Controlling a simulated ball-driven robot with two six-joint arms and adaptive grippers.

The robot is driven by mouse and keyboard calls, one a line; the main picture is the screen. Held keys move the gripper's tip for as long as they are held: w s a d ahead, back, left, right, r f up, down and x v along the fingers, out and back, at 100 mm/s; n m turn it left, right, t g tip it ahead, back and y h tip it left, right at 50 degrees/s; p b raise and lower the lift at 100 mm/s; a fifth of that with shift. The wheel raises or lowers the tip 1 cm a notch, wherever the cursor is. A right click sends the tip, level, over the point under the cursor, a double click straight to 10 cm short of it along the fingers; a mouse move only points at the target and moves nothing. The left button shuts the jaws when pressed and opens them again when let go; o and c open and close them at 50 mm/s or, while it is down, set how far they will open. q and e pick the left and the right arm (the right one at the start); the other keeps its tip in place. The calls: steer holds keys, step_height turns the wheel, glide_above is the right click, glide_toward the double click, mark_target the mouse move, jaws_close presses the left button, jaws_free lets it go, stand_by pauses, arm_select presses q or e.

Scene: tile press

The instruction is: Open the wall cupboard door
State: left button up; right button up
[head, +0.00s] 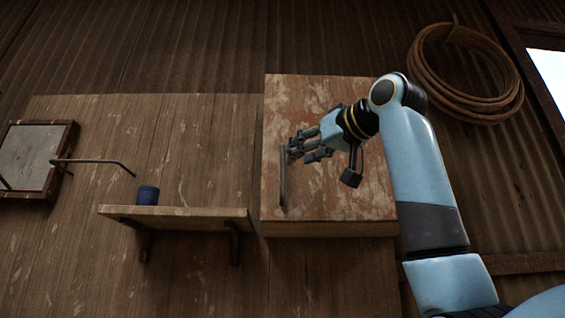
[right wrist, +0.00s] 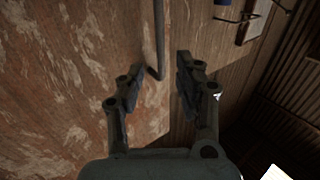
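The wall cupboard (head: 345,195) has a worn, paint-flaked door that looks shut. A thin vertical bar handle (head: 282,185) runs along the door's left side. My right gripper (head: 290,151) is at the upper part of the handle, in front of the door. In the right wrist view the gripper (right wrist: 160,63) is open, and the handle (right wrist: 159,35) shows between its two fingertips with its end near them. I cannot tell how deep the bar sits between the fingers. Nothing is gripped. My left gripper is not in view.
A wooden shelf (head: 185,218) with a blue cup (head: 147,195) on it is left of the cupboard. A framed panel (head: 30,158) and a bent rod (head: 100,161) are farther left. A coiled rope (head: 465,75) hangs upper right. The wall between shelf and handle is clear.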

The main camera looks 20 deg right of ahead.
mark_target(284, 164)
steer(key=p+x, duration=0.1)
steer(key=x, duration=0.5)
steer(key=shift+w+a+r+p, duration=0.1)
steer(key=shift+p, duration=0.25)
steer(key=shift+w+a, duration=0.15)
steer(key=shift+w, duration=0.45)
jaws_close()
